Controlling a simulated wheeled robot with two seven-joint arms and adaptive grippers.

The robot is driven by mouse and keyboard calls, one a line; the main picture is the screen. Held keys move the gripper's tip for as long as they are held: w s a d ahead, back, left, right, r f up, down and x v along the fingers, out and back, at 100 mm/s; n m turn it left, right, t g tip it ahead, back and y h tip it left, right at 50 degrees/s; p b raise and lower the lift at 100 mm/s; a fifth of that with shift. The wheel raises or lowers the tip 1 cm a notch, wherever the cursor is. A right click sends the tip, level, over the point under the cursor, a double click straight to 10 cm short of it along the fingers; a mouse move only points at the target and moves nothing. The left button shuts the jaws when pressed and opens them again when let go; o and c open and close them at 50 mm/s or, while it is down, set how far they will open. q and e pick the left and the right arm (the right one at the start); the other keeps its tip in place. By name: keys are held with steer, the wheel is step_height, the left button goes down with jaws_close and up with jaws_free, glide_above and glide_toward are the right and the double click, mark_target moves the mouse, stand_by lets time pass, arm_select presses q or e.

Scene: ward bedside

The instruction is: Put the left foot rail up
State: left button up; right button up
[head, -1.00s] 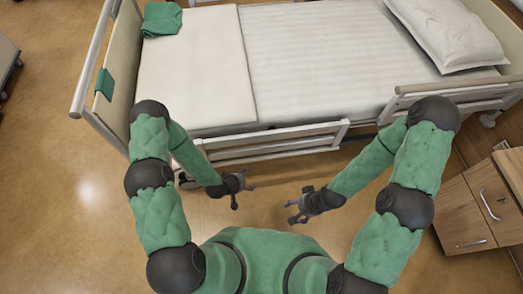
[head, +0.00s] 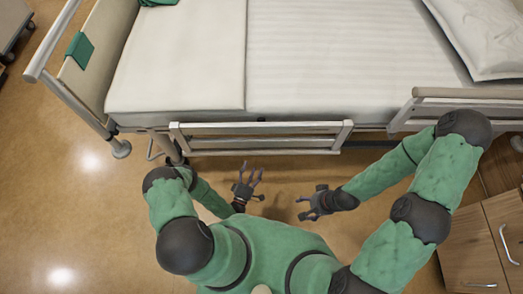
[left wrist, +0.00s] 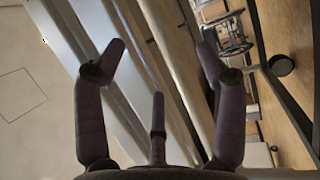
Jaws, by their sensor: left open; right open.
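The left foot rail (head: 215,144) is a pale frame of horizontal bars on the near side of the bed, toward the foot end. It hangs low, with its top bar at or below the mattress edge. My left gripper (head: 248,176) is open and empty, just in front of the rail's lower bar and apart from it in the head view. In the left wrist view its spread fingers (left wrist: 157,60) show in front of pale diagonal bars, with nothing between them. My right gripper (head: 304,205) is open and empty, to the right and farther from the rail.
The bed's mattress (head: 180,65) lies behind the rail, with a pillow (head: 487,35) at right. The head-end rail (head: 470,102) stands higher at right. The footboard (head: 82,65) is at left. A wooden bedside cabinet (head: 475,250) stands at lower right. Floor around my grippers is clear.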

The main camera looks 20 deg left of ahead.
mark_target(259, 154)
arm_select(q)
steer(key=b+x, duration=0.1)
steer(key=x, duration=0.8)
steer(key=shift+w+r+b, duration=0.15)
steer(key=shift+w+b, duration=0.2)
steer(key=shift+w, duration=0.05)
jaws_close()
